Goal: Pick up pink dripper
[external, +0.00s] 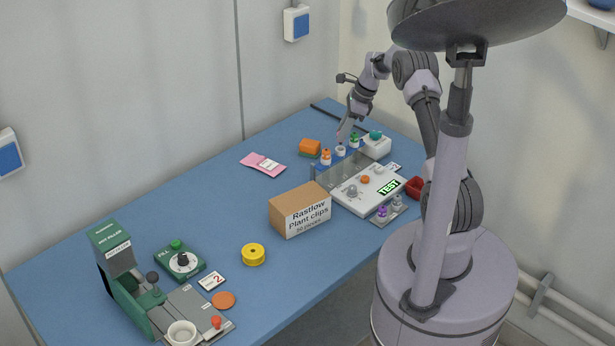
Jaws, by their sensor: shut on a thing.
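A short row of small drippers stands at the back of the table, by the clear panel. One has an orange top (326,154) and one has a green top (354,138). Between them is a pale dripper (340,151). My gripper (342,137) points down right over this middle dripper, its jaws shut on it. The fingers cover its top, so I cannot make out any pink on it. It looks upright and still in the row; I cannot tell whether it is lifted.
A white device with a green TEST display (389,187) stands just in front of the row. A white box with a green knob (376,147) is close on the right. A cardboard plant-clips box (300,211) stands nearer.

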